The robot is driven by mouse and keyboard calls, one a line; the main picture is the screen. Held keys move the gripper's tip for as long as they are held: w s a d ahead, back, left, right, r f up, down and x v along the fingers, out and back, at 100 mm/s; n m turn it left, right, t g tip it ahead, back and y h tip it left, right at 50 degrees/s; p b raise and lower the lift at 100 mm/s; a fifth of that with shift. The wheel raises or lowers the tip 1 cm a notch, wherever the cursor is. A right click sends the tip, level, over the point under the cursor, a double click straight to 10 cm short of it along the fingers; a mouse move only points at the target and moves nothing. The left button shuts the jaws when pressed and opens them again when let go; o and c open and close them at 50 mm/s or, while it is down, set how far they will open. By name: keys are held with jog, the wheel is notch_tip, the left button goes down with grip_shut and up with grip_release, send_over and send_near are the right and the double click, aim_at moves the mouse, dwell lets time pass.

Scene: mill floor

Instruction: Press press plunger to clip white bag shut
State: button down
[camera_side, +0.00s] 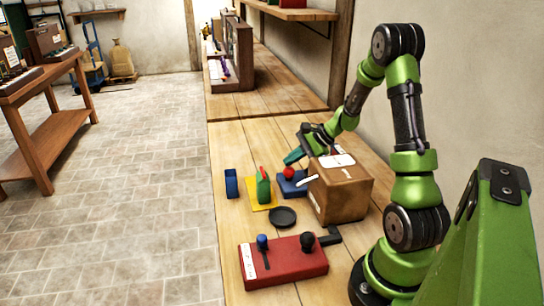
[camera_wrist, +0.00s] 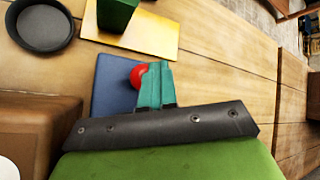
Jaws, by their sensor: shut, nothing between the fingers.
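The red round knob (camera_side: 289,172), which looks like the press plunger, sits on a blue base (camera_side: 299,190) left of the cardboard box. In the wrist view the red knob (camera_wrist: 136,77) shows partly behind my teal fingers, over the blue base (camera_wrist: 108,84). My gripper (camera_side: 293,157) is shut and empty, its fingertips close above and behind the knob in the side view; the fingers also show in the wrist view (camera_wrist: 155,75). I cannot tell whether they touch the knob. A slim white piece (camera_side: 307,180) lies between base and box; I cannot tell if it is the white bag.
The cardboard box (camera_side: 345,196) stands close to the right of the base. A red unit with knobs (camera_side: 285,266) is at the front.

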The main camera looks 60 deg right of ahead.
aim_at(293, 172)
jog(key=shift+s+a+r+y, duration=0.3)
jog(key=shift+s+a+r, duration=0.2)
jog(key=shift+s+a, duration=0.25)
jog(key=shift+w+a, duration=0.1)
jog(key=shift+w, duration=0.05)
jog(key=shift+r, duration=0.2)
jog(key=shift+d+r, duration=0.2)
jog(key=shift+r, duration=2.2)
